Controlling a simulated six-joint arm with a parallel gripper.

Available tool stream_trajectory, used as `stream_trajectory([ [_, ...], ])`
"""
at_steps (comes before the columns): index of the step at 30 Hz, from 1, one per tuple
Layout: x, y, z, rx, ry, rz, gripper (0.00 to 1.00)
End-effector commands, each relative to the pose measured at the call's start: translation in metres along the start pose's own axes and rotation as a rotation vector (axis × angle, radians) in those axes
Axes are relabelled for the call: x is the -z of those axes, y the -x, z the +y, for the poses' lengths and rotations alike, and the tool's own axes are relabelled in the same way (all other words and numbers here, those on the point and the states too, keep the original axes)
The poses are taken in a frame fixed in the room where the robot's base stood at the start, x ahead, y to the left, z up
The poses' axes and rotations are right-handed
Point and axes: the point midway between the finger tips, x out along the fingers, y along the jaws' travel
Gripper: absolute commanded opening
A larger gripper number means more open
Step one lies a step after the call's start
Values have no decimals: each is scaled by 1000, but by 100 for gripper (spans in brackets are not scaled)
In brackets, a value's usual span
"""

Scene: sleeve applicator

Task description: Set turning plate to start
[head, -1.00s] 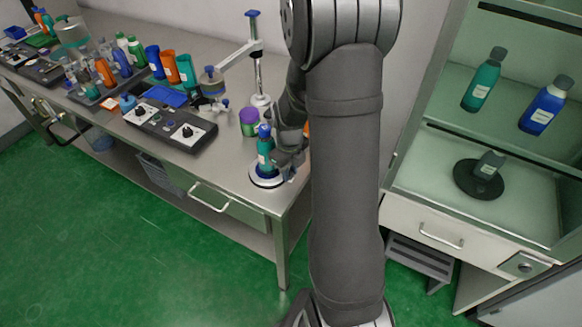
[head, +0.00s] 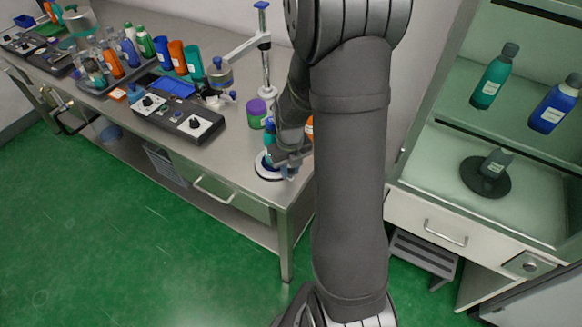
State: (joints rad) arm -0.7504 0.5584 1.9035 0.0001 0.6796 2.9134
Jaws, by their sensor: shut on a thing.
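The turning plate (head: 264,171) is a white round disc with a dark blue middle, at the right end of the steel bench. A teal bottle with a blue cap (head: 269,133) stands upright at the plate; its lower part is hidden behind my gripper. My gripper (head: 287,167) is low over the plate's right part, fingers pointing down. It is shut on a small blue-grey part at the plate's right side, seemingly the plate's handle. The fingertips are too small to show the grip clearly.
A purple-lidded green jar (head: 256,114) and a post with a swing arm (head: 266,70) stand behind the plate. A black control box with knobs (head: 180,119) is to the left. A glass cabinet (head: 450,165) stands at right. My arm hides the bench's right end.

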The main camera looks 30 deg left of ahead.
Motion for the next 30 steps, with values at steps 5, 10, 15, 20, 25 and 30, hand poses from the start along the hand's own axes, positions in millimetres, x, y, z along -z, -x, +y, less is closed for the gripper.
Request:
stream_trajectory([
  [5, 0, 0, 0, 0, -7, 0, 0],
  [10, 0, 0, 0, 0, -7, 0, 0],
  [15, 0, 0, 0, 0, -7, 0, 30],
  [20, 0, 0, 0, 0, -6, 0, 44],
  [25, 0, 0, 0, 0, -6, 0, 44],
  [30, -1, 9, 0, 1, -6, -2, 44],
])
